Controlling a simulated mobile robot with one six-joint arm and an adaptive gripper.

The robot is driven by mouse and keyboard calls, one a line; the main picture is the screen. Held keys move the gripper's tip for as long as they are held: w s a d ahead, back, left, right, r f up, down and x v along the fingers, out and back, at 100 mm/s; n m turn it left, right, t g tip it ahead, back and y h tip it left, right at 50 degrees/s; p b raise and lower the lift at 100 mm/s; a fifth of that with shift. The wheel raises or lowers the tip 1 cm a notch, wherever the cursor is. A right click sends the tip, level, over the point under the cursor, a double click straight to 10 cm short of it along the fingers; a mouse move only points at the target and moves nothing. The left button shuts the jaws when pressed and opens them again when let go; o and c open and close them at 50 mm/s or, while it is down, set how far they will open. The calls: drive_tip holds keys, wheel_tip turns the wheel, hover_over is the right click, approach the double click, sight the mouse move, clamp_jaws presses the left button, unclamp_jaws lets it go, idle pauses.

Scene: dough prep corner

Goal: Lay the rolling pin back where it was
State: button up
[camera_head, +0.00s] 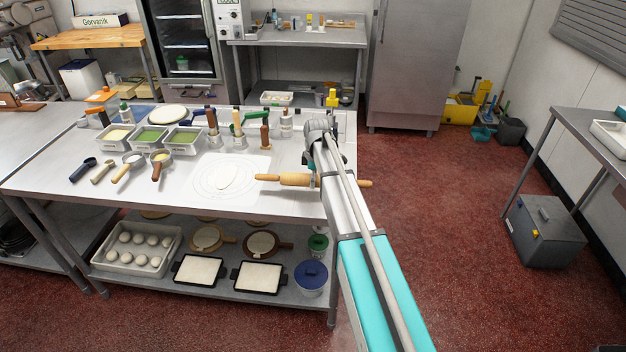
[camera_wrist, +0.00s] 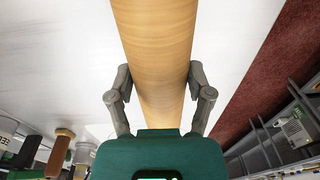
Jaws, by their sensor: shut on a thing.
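The wooden rolling pin (camera_head: 292,179) lies crosswise near the right end of the steel table (camera_head: 225,203). In the head view my arm hides the pin's right part. I cannot tell whether the pin touches the tabletop.
Several scoops (camera_head: 161,163) lie at the left. The lower shelf holds a dough tray (camera_head: 177,262) and a blue-lidded tub (camera_head: 311,274). Red floor (camera_head: 450,200) is open at right.

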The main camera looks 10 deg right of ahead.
drive_tip(key=shift+f+b, duration=0.75)
drive_tip(key=shift+f, duration=0.2)
drive_tip(key=shift+f, duration=0.25)
idle(0.6)
drive_tip(key=o, duration=1.3)
drive_tip(key=shift+r, duration=0.1)
drive_tip(key=shift+d+r+p, duration=0.15)
drive_tip(key=shift+r+p, duration=1.75)
drive_tip(key=shift+r, duration=0.1)
drive_tip(key=shift+d+r+p, duration=0.1)
drive_tip(key=shift+r+p, duration=1.8)
drive_tip(key=shift+r, duration=0.05)
